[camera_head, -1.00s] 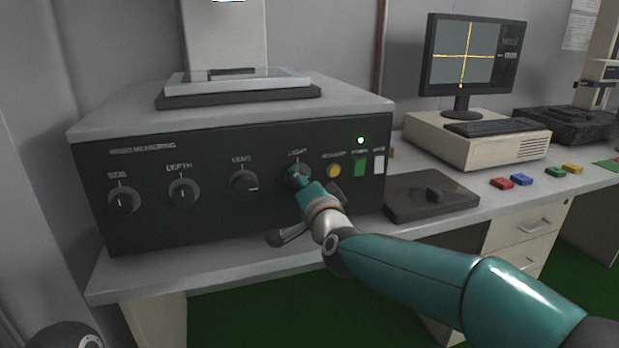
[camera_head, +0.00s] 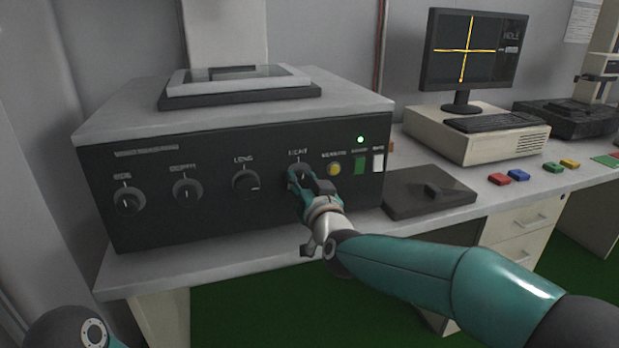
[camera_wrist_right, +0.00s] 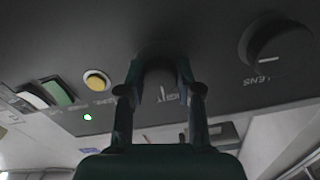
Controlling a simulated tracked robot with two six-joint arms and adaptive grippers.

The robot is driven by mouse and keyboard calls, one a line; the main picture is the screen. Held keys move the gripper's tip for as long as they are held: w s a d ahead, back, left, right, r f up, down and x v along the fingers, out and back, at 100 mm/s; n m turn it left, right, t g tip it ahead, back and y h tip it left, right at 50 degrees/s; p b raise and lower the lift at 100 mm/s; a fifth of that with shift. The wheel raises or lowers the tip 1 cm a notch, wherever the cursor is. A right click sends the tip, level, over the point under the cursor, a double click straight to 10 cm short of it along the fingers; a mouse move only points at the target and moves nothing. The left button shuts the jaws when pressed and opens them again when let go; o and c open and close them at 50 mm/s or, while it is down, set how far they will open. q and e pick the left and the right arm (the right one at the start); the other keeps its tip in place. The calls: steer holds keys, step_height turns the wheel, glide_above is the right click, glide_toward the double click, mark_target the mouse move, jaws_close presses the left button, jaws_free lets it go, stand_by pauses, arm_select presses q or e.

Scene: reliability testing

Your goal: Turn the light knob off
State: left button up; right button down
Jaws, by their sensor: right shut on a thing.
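The light knob (camera_head: 297,172) is the rightmost dark knob on the black front panel of the measuring machine (camera_head: 215,195), under the label LIGHT. My right gripper (camera_head: 302,183) is at this knob, with its fingers shut on it from both sides and hiding most of it. In the right wrist view the knob (camera_wrist_right: 158,72) sits between the two fingers of the gripper (camera_wrist_right: 158,85), and the picture is upside down. A white mark shows close to the knob's edge there. My left gripper is out of view; only part of my left arm shows at the lower left.
The lens knob (camera_head: 246,183) is left of the light knob. A yellow button (camera_head: 334,169), a green switch (camera_head: 359,166) and a white switch (camera_head: 378,163) are to its right. A green lamp (camera_head: 360,139) is lit. The monitor (camera_head: 474,50) shows a yellow cross on black.

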steer(key=shift+f+n, duration=0.3)
steer(key=shift+f, duration=0.2)
steer(key=c, duration=1.1)
jaws_free()
steer(key=shift+c, duration=0.2)
steer(key=o, duration=0.4)
steer(key=shift+w, duration=0.15)
steer(key=shift+r, duration=0.2)
steer(key=shift+s+d+r, duration=0.15)
steer(key=shift+s+d, duration=0.05)
steer(key=shift+s, duration=0.3)
steer(key=v, duration=1.1)
